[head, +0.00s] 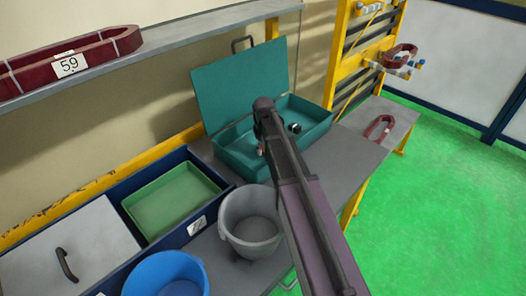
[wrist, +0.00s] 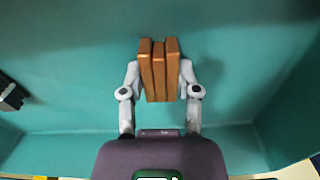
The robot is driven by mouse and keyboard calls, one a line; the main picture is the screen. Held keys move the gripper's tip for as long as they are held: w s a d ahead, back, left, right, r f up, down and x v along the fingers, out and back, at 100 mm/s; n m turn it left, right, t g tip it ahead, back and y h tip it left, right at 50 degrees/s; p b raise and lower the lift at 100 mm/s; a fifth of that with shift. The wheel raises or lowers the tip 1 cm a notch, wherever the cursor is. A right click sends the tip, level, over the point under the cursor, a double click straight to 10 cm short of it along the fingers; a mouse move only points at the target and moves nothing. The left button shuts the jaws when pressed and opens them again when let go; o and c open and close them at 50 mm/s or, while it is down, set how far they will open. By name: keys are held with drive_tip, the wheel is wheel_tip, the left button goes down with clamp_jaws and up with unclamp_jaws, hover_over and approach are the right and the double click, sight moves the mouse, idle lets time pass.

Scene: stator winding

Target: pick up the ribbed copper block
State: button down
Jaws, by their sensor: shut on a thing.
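The ribbed copper block (wrist: 159,72) is upright between the fingers of my gripper (wrist: 159,82) in the wrist view. The fingers are shut on its two sides. Behind it is the teal inside of the box. Whether the block touches the box floor, I cannot tell. In the head view, my arm reaches into the open teal box (head: 243,158) on the bench. The gripper and the block are mostly hidden behind the arm there.
The box's teal lid (head: 240,85) stands open at the back. A small dark object (head: 295,128) is in the box and a dark part (wrist: 12,95) shows at the wrist view's left. A grey bucket (head: 250,222), a blue bucket (head: 166,275) and a green tray (head: 172,200) stand nearby.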

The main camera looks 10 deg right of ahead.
sight(264, 148)
drive_tip(key=shift+r, duration=0.1)
idle(0.3)
wheel_tip(264, 148, up, 10)
drive_tip(key=p, duration=1)
